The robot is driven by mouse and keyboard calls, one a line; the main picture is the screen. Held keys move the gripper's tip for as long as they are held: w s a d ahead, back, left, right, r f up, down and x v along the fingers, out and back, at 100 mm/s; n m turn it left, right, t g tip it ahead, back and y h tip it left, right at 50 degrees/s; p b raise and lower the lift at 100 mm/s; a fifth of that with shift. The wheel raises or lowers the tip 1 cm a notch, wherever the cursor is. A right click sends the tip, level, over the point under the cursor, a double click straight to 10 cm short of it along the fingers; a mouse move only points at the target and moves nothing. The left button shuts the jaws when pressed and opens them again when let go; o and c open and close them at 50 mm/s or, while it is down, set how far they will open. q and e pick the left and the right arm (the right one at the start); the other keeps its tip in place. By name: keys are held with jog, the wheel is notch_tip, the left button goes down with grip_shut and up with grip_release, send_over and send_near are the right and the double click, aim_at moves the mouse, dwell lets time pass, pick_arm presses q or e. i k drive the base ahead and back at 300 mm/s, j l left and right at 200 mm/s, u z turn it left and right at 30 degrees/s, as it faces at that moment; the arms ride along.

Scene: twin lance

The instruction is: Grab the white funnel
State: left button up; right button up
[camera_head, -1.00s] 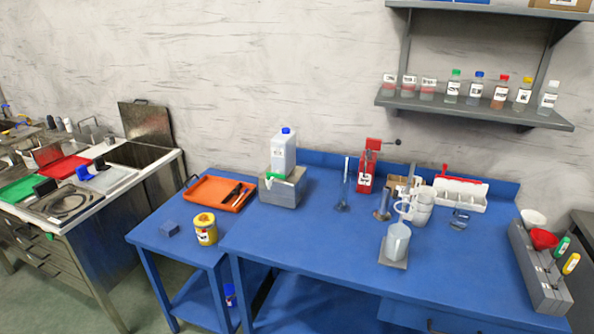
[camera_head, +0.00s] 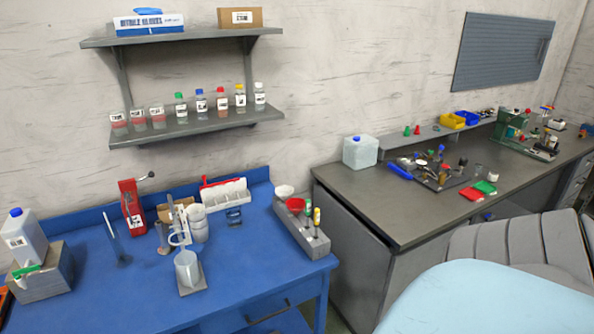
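The white funnel (camera_head: 284,190) sits at the back end of a grey holder block (camera_head: 303,230) on the right end of the blue bench. A red funnel (camera_head: 295,205) sits just in front of it in the same block. Two screwdriver-like tools, one green and one yellow-handled, stand at the block's front end. Neither of my grippers shows in the head view.
The blue bench (camera_head: 240,265) also carries a clear pitcher (camera_head: 187,268), stacked white cups (camera_head: 198,224), a red press (camera_head: 132,205) and a white rack (camera_head: 225,194). A grey workbench (camera_head: 380,205) stands to the right. A light blue surface (camera_head: 480,305) fills the lower right.

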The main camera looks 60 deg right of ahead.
aim_at(284, 192)
jog(key=z, duration=1.65)
jog(key=i+l, duration=0.45)
jog(key=i, duration=0.3)
